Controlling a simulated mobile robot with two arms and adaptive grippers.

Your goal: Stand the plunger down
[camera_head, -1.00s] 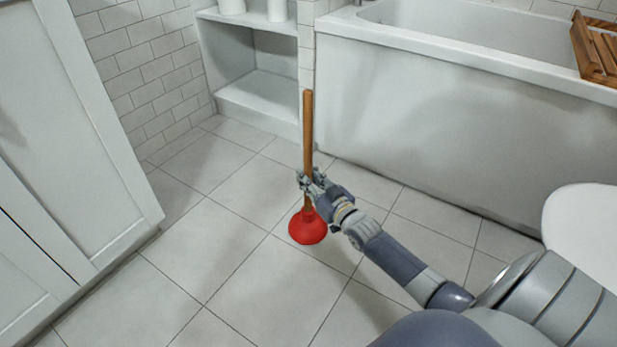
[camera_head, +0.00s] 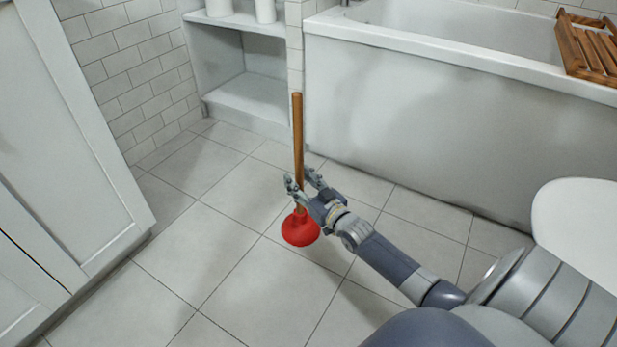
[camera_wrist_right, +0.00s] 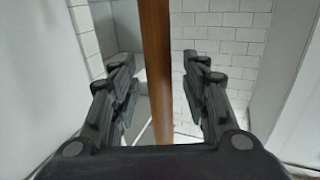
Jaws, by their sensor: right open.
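The plunger stands upright on the tiled floor in the head view, with its red rubber cup (camera_head: 300,228) down and its wooden handle (camera_head: 297,130) pointing up. My right gripper (camera_head: 301,184) is open around the lower part of the handle, with a finger to each side. In the right wrist view the handle (camera_wrist_right: 156,70) runs between the two spread fingers (camera_wrist_right: 158,85), with a gap on both sides. The lowest part of the handle is partly hidden by the gripper. My left gripper is not in view.
A white bathtub (camera_head: 430,125) stands behind, with a wooden rack (camera_head: 590,48) on its rim. A white shelf unit (camera_head: 245,100) holds white rolls at the back. A white cabinet (camera_head: 75,150) is at left, a white rounded fixture (camera_head: 580,220) at right. Floor around the plunger is clear.

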